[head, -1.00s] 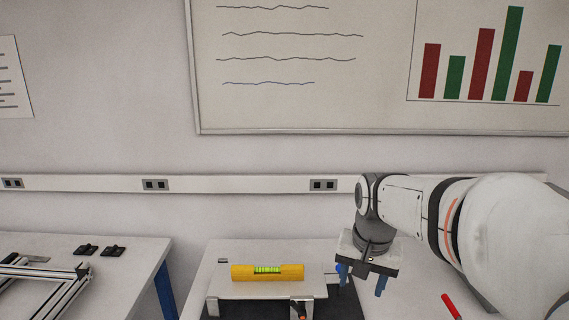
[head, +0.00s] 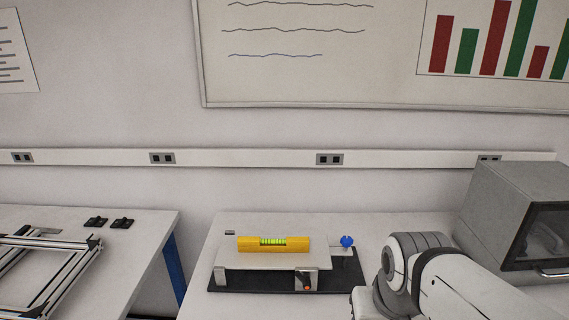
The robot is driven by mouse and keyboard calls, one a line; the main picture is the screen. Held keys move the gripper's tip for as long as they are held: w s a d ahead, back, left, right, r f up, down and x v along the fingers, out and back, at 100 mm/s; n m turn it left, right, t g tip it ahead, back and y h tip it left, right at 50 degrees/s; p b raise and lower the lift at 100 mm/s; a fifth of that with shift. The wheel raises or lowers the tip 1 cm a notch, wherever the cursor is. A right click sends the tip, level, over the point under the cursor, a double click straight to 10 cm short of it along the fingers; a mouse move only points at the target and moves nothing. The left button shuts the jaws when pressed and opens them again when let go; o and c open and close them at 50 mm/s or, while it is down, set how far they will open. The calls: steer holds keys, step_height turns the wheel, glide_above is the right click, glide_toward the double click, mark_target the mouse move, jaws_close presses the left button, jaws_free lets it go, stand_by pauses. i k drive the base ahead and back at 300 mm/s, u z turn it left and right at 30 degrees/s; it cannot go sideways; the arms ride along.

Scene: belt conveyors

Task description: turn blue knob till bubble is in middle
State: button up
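A blue knob (head: 347,241) stands at the right end of a levelling fixture, beside its light plate (head: 232,262). A yellow spirit level (head: 246,244) lies on the plate, with a green vial (head: 271,241) at its middle. The vial is too small in the picture to tell where the bubble sits. My arm is at the lower right, to the right of the fixture and apart from the knob in the picture. My gripper is out of view, below the frame's edge or hidden behind my arm.
The fixture has a dark base (head: 235,283) on a white table (head: 205,290). An orange-tipped part (head: 307,286) is at its front. A grey box-like machine (head: 500,200) stands at the right. Another table at left holds a metal frame (head: 50,265) and two small black parts (head: 108,222).

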mark_target(347, 241)
steer(key=z, duration=0.1)
steer(key=k, duration=0.55)
steer(key=u, duration=1.6)
steer(key=k, duration=0.75)
steer(key=z, duration=1.45)
steer(key=i, duration=1)
steer(key=z, duration=0.05)
